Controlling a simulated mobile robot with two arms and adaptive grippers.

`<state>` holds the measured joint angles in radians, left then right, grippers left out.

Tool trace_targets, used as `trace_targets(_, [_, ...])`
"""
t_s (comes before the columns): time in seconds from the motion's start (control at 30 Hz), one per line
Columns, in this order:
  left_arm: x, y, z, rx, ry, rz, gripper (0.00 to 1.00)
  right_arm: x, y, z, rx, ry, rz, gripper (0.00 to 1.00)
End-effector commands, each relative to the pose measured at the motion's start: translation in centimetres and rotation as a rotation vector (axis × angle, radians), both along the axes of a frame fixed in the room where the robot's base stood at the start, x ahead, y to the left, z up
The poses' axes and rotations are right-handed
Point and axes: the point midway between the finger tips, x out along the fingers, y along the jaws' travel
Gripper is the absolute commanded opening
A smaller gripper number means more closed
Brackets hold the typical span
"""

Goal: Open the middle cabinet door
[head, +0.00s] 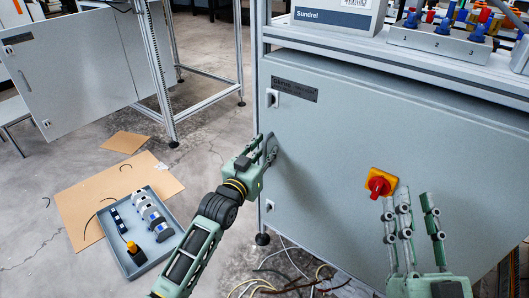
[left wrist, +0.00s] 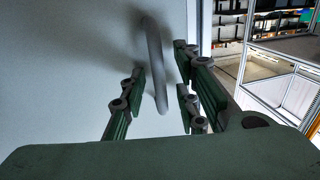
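A large grey cabinet door (head: 330,140) fills the right of the head view and looks shut. It has a dark label (head: 294,90) and a red and yellow rotary switch (head: 380,184). My left gripper (head: 267,150) is at the door's left edge, by its handle. In the left wrist view, the grey bar handle (left wrist: 154,65) stands between the fingers of this open gripper (left wrist: 160,95), with gaps on both sides. My right gripper (head: 412,210) is open and empty, fingers up, in front of the door below the switch.
Another grey panel (head: 75,70) stands at the left on a metal frame. A grey tray (head: 145,232) with parts lies on cardboard (head: 75,205) on the floor. Loose cables (head: 280,285) lie below the door. A box (head: 338,14) and connectors stand on the worktop above.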

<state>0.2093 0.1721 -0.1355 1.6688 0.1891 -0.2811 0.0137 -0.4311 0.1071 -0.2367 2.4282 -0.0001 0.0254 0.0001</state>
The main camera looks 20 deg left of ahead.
Motion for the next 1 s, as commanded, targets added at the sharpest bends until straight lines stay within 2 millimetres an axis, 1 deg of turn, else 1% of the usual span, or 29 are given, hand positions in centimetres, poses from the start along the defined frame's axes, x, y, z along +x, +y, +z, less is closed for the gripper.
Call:
trace_targets(0.17, [0.0,-0.01,0.02,0.0,0.0,0.0,0.29,0.0,0.01,0.01,0.0,0.0,0.0,0.32])
trace_targets(0.5, [-0.02,0.0,0.02,0.0,-0.001,0.0,0.0,0.03,0.02,-0.03,-0.001,0.002,0.0,0.32])
trace_targets(1.0, [-0.03,-0.01,0.02,0.0,-0.001,0.0,0.0,0.04,0.01,-0.04,-0.001,0.002,0.0,0.32])
